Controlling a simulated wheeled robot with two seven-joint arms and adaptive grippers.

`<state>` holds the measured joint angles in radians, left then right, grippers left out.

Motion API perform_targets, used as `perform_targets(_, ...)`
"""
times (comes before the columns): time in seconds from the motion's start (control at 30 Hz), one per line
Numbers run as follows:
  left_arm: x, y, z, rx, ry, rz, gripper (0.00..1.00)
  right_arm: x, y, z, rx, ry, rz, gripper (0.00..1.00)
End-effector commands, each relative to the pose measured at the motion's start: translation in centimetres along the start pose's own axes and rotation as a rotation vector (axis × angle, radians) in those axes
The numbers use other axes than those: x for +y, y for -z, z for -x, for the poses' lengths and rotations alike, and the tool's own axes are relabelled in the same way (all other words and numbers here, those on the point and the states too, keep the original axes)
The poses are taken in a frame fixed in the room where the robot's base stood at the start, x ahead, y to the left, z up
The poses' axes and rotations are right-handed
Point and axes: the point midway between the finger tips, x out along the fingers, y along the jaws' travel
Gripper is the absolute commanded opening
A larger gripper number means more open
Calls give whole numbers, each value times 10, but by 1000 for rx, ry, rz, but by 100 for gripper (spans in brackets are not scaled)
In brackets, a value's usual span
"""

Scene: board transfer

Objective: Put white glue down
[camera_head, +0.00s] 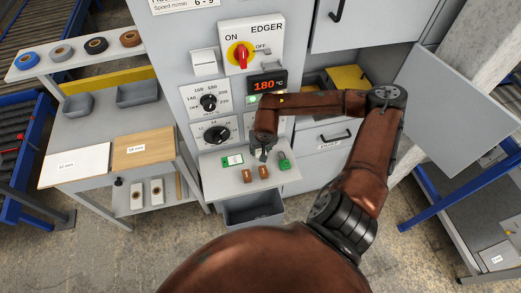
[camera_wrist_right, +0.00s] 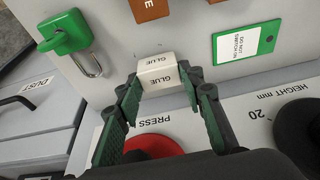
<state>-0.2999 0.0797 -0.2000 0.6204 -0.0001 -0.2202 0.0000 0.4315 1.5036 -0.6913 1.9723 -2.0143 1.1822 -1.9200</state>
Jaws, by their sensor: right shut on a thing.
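The white glue block (camera_wrist_right: 157,72), with GLUE printed on it, sits between the fingertips of my right gripper (camera_wrist_right: 158,86) in the right wrist view. The gripper is shut on it. In the head view my right gripper (camera_head: 264,153) points down over the small grey shelf (camera_head: 216,184) on the edger's front, and the white glue is not clearly seen there. I cannot tell whether the block touches the shelf. Two brown glue blocks lie on the shelf, one on the left (camera_head: 247,175) and one on the right (camera_head: 264,172). My left gripper is not in view.
A green padlock (camera_head: 284,161) and a green-and-white tag (camera_head: 232,160) lie on the shelf on either side of the brown blocks. The control panel with dials (camera_head: 217,133) rises behind. A grey bin (camera_head: 253,209) is below. A cart with boards (camera_head: 76,165) stands left.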

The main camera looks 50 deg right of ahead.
Motion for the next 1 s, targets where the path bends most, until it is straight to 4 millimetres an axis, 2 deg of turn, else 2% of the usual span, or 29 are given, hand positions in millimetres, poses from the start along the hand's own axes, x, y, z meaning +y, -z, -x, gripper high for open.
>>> perform_targets(0.4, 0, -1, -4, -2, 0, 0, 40, 0, -2, -8, 1, 0, -1, 12)
perform_targets(0.43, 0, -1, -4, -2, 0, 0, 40, 0, -2, -8, 1, 0, -1, 37)
perform_targets(0.5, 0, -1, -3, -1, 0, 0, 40, 0, -2, -7, 1, 0, -1, 42)
perform_targets(0.67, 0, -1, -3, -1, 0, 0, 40, 0, -2, -7, 1, 0, -1, 53)
perform_targets(1.0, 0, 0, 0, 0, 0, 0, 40, 0, -1, -4, 2, 1, -1, 53)
